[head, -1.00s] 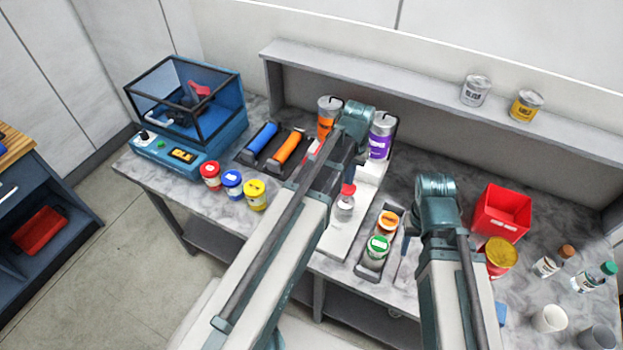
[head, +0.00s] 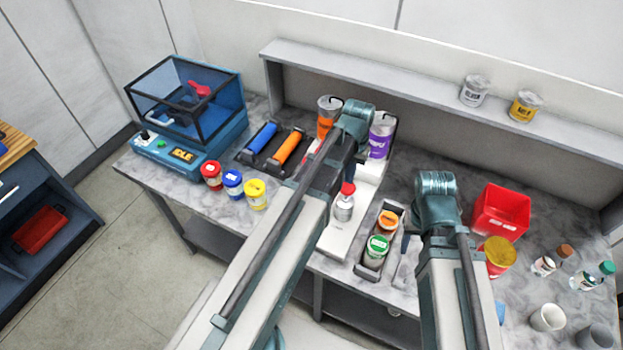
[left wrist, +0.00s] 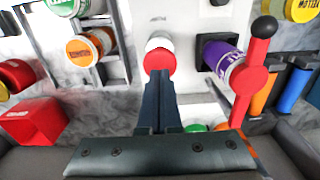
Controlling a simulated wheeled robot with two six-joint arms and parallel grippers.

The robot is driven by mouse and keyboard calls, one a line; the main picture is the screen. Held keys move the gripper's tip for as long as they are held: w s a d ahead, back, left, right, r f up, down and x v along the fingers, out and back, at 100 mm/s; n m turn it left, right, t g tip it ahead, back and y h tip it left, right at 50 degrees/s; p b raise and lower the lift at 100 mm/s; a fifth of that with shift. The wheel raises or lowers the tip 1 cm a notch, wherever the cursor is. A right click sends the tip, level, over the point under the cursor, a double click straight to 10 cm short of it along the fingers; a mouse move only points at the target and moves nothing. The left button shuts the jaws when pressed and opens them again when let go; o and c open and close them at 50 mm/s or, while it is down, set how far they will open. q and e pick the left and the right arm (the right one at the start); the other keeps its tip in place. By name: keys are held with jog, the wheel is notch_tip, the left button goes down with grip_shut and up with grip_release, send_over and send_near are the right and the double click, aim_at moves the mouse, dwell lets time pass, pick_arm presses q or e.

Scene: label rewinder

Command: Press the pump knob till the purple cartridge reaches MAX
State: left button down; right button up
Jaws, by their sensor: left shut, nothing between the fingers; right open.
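The pump knob (head: 348,188) is a red cap on a grey-white body, standing on a white base in front of the cartridges. In the left wrist view the red knob (left wrist: 159,62) lies at my fingertips; contact cannot be told. My left gripper (head: 351,168) is shut and empty, pointing down above the knob; its fingers show in the left wrist view (left wrist: 160,78). The purple cartridge (head: 379,147) stands behind and right of my left wrist, grey above its purple part. Its MAX mark cannot be read. My right gripper (head: 408,258) is open, partly hidden by its arm.
A red lever with a ball end (left wrist: 264,27) stands beside the purple cartridge. An orange cartridge (head: 326,126) stands left of my left wrist. A tray with orange-lidded and green-lidded jars (head: 377,248) is right of the base. A red bin (head: 500,212) stands further right.

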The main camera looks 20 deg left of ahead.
pick_arm(q)
notch_tip(320, 180, up, 6)
jog(key=p, duration=0.4)
jog(key=shift+f+p, duration=0.25)
jog(key=shift+p, duration=0.15)
pick_arm(e)
notch_tip(320, 180, up, 5)
jog(key=shift+r, duration=0.2)
pick_arm(q)
jog(key=shift+f, duration=0.1)
